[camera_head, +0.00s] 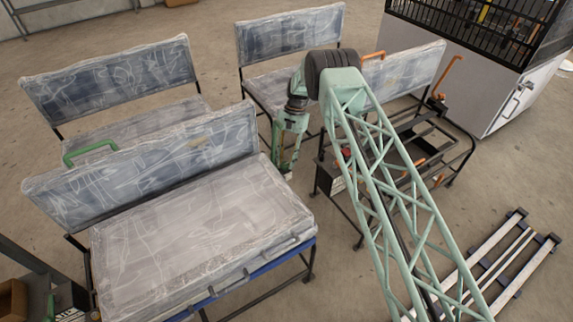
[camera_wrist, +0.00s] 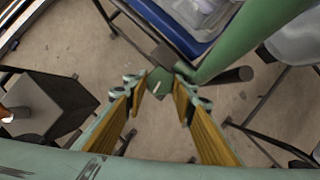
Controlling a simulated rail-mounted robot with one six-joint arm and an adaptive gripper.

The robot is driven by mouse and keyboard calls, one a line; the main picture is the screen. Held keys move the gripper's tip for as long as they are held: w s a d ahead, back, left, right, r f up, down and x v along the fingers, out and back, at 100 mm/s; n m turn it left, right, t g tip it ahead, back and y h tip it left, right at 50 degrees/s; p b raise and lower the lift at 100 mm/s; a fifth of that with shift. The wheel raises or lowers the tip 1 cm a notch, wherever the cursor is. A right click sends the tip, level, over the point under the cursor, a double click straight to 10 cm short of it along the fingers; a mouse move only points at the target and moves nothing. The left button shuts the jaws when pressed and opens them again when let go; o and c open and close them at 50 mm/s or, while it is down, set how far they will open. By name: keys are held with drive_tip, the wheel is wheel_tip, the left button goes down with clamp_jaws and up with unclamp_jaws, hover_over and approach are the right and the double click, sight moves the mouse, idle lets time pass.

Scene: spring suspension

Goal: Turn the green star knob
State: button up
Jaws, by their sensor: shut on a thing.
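The green star knob (camera_wrist: 158,82) shows in the wrist view, between the tips of my gripper (camera_wrist: 160,92). It is small and dark green with a pale mark on it, and sits by a dark frame bar. My gripper's two fingers have yellow inner faces and are shut on the knob from both sides. In the head view my gripper (camera_head: 286,165) points down beside the right end of the front plastic-wrapped seat (camera_head: 200,235). The knob cannot be made out there.
More wrapped seats stand behind, at the left (camera_head: 110,85) and centre (camera_head: 290,35). A bare black seat frame (camera_head: 455,160) with orange handles stands at right. A caged cabinet (camera_head: 525,105) is at back right. White rails (camera_head: 500,265) lie on the floor at lower right.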

drive_tip(key=shift+s+a+f+n+h, duration=0.1)
drive_tip(key=shift+n+h, duration=0.15)
drive_tip(key=shift+n, duration=0.4)
drive_tip(key=shift+s+n+h, duration=0.1)
drive_tip(key=shift+n+h, duration=0.15)
drive_tip(key=shift+n, duration=0.4)
drive_tip(key=o, duration=0.6)
drive_tip(key=shift+c, duration=0.2)
drive_tip(key=shift+w, duration=0.1)
drive_tip(key=shift+w+r, duration=0.15)
drive_tip(key=shift+r, duration=0.05)
drive_tip(key=v, duration=1.1)
drive_tip(key=shift+w+r, duration=0.2)
drive_tip(key=shift+r, duration=0.05)
drive_tip(key=shift+a, duration=0.1)
